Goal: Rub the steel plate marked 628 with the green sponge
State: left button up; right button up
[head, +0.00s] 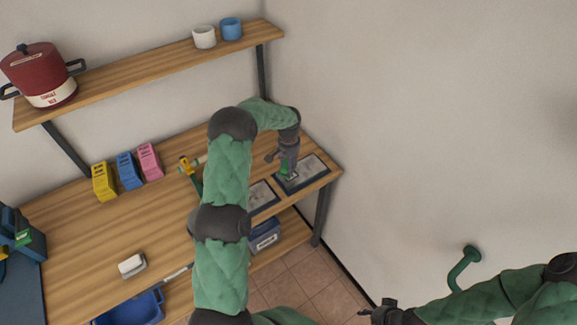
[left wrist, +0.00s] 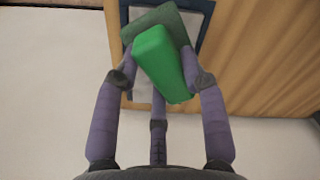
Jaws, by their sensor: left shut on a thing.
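My left gripper (head: 286,165) is shut on the green sponge (head: 285,175) over the left part of the right-hand steel plate (head: 306,172). In the left wrist view the fingers hold the sponge (left wrist: 160,62), bright green with a darker green layer, tilted between them. A dark-framed plate (left wrist: 192,22) shows behind it. I cannot tell whether the sponge touches the plate. A second framed plate (head: 261,197) lies to the left, partly hidden by my arm. No number is readable on either plate. My right gripper (head: 383,313) is low in the head view, away from the table; its jaws are unclear.
The wooden table (head: 85,232) holds yellow (head: 103,181), blue (head: 129,171) and pink (head: 149,161) boxes, a yellow-and-green tool (head: 189,169) and a white block (head: 132,265). Above, a shelf (head: 150,72) carries a red pot (head: 40,75) and two cups. A wall is close on the right.

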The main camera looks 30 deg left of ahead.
pick_arm(q)
jog(key=shift+r+p, duration=0.35)
jog(key=shift+r, duration=0.8)
